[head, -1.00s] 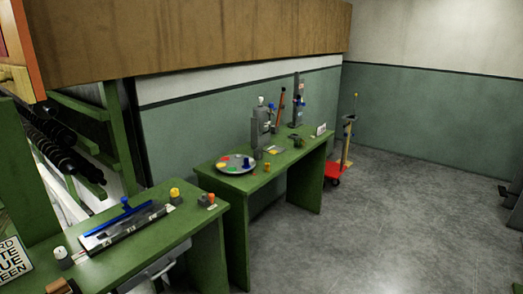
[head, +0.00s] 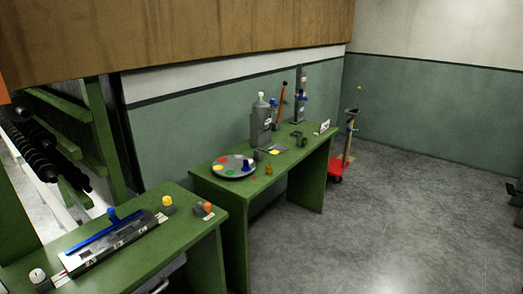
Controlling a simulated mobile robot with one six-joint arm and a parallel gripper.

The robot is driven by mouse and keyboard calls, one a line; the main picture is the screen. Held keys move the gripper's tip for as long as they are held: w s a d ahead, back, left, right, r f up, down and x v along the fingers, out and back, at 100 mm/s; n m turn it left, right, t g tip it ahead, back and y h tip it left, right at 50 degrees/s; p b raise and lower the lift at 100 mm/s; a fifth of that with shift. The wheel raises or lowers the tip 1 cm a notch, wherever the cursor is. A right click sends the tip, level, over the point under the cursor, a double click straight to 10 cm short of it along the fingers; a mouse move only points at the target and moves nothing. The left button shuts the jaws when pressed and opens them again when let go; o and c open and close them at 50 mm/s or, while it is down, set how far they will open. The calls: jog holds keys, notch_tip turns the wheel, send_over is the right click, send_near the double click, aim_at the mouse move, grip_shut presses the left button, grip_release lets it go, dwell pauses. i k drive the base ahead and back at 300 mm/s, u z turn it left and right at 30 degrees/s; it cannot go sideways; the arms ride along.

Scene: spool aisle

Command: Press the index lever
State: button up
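No lever is labelled readably as the index lever, so I cannot tell which one it is. On the far green bench (head: 222,184), a red-handled lever (head: 282,100) stands up beside a grey machine (head: 261,124) with a white knob on top. A round grey plate (head: 217,173) with coloured spots and a blue peg (head: 246,165) lies at that bench's near end. On the near green bench (head: 190,238), a long metal device (head: 115,247) carries a blue bar with a blue handle (head: 113,218). My gripper is not in view.
A grey column stand (head: 299,90) is at the far bench's back end. A red-based cart (head: 336,167) stands beyond it. Yellow (head: 167,202) and orange (head: 207,207) knobs sit on the near bench. Grey floor (head: 400,220) is open to the right.

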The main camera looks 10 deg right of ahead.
aim_at(275, 153)
jog(key=z, duration=0.2)
jog(key=i, duration=1.1)
jog(key=u, duration=0.05)
jog(key=k, duration=0.2)
jog(key=u, duration=1.3)
